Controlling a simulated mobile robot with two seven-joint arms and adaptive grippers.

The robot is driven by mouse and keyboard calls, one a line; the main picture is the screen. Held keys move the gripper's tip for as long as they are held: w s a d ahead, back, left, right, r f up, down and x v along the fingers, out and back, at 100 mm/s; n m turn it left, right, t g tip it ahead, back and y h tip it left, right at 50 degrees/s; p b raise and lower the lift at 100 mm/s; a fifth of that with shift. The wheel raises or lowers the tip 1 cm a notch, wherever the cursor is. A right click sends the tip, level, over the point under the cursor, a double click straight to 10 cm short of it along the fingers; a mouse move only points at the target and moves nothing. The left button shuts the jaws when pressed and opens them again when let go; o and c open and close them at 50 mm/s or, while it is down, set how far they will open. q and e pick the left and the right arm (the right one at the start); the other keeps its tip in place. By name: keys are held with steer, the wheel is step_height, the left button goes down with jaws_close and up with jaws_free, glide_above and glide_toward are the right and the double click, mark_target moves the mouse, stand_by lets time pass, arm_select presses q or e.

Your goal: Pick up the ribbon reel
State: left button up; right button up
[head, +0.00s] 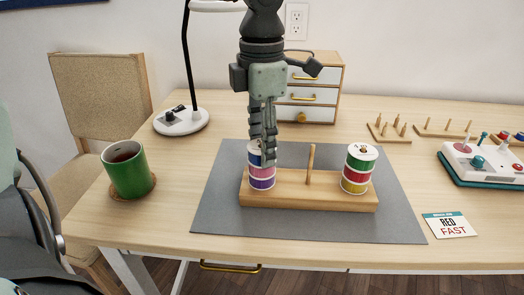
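A wooden stand (310,197) with upright pegs rests on the grey mat (405,225). Ribbon reels are stacked at its left end: a purple reel (262,184) at the bottom, a pinkish one above it, and a blue one (253,160) at the top. The middle peg (310,165) is bare. The right end holds a stack with a green reel (360,163) above red and yellow ones. My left gripper (264,155) points down at the left stack, its fingers overlapping the top reels. Its fingers show nearly edge-on, so I cannot tell whether they grip. My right gripper is out of view.
A green mug (128,172) on a coaster and a lamp base (181,120) stand left. A small drawer unit (318,90) is behind. The front of the mat is clear.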

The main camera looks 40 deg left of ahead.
arm_select(q)
steer(key=c, duration=0.3)
steer(key=shift+r, duration=0.1)
steer(key=shift+r, duration=0.3)
step_height(320, 180, up, 4)
steer(key=shift+f, duration=0.2)
steer(key=s+d+r, duration=0.1)
steer(key=s+r, duration=0.2)
steer(key=s, duration=0.2)
steer(key=s+d+r+b, duration=0.1)
steer(key=s+r, duration=0.2)
steer(key=s, duration=0.3)
steer(key=shift+s+d+r, duration=0.2)
steer(key=shift+d+r, duration=0.1)
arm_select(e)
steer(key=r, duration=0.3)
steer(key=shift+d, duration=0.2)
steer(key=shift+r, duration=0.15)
